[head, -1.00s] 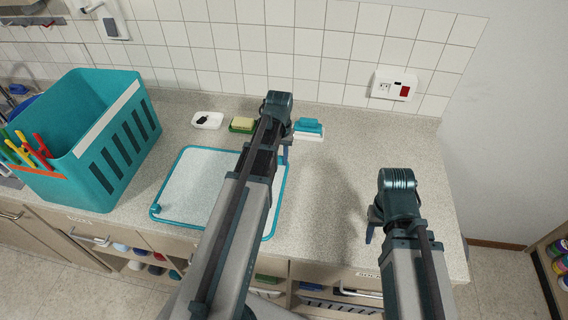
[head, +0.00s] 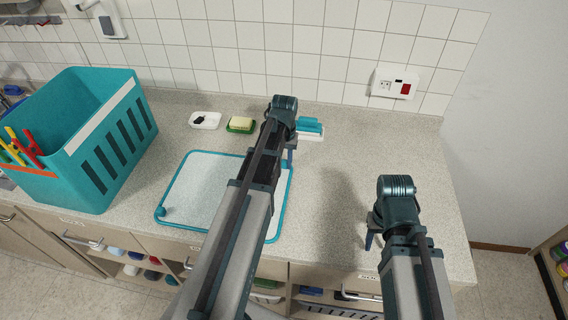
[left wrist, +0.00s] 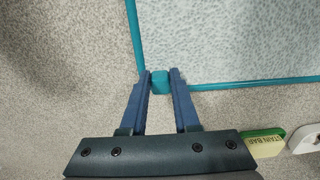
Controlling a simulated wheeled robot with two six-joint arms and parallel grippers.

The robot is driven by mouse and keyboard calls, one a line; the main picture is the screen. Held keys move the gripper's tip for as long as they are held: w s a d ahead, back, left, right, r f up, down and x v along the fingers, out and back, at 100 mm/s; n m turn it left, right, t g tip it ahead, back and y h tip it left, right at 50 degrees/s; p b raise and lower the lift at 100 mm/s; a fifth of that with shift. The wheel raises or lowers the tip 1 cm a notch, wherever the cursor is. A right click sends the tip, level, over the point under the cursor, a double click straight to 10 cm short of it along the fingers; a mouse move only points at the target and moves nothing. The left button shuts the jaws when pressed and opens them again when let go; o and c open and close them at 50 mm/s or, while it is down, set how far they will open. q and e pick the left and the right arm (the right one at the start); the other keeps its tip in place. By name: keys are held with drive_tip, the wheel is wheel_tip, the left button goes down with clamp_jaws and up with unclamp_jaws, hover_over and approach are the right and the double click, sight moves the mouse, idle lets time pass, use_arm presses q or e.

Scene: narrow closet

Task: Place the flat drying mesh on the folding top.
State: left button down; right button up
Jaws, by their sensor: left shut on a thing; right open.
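The flat drying mesh (head: 205,180) is a pale panel in a teal frame, lying flat on or just above the speckled counter; the arm hides part of it. My left gripper (head: 290,156) is at its far right corner. In the left wrist view my left gripper (left wrist: 161,84) is shut on a small teal corner tab of the mesh (left wrist: 230,40). My right gripper (head: 374,236) is open and empty, low over the right part of the counter. I cannot make out a separate folding top; only the speckled counter (head: 335,180) shows.
A teal basket (head: 100,150) stands on the left. Along the back are a white dish (head: 204,120), a soap bar on a green tray (head: 240,124) and a blue-and-white item (head: 310,128). The counter's right part is clear, up to its right edge. Shelves (head: 555,255) stand at far right.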

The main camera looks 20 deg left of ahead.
use_arm(q)
drive_tip(key=shift+f, duration=0.15)
use_arm(e)
drive_tip(key=shift+f, duration=0.1)
use_arm(q)
drive_tip(key=c, duration=0.7)
unclamp_jaws()
drive_tip(key=shift+o, duration=0.2)
drive_tip(key=shift+r, duration=0.25)
use_arm(e)
drive_tip(key=shift+r, duration=0.2)
use_arm(q)
wheel_tip(320, 180, up, 12)
drive_tip(key=p, duration=1.2)
drive_tip(key=s+d+m, duration=0.3)
drive_tip(key=s+d, duration=0.5)
drive_tip(key=d, duration=0.3)
drive_tip(key=s+d+m+y, duration=0.1)
drive_tip(key=s+d+m, duration=0.2)
drive_tip(key=s+d, duration=0.5)
drive_tip(key=d, duration=0.3)
drive_tip(key=shift+s+d+m, duration=0.25)
drive_tip(key=shift+d+m, duration=0.1)
drive_tip(key=shift+m, duration=0.05)
use_arm(e)
wheel_tip(320, 180, up, 12)
use_arm(q)
drive_tip(key=shift+f, duration=0.1)
use_arm(e)
drive_tip(key=shift+f, duration=0.15)
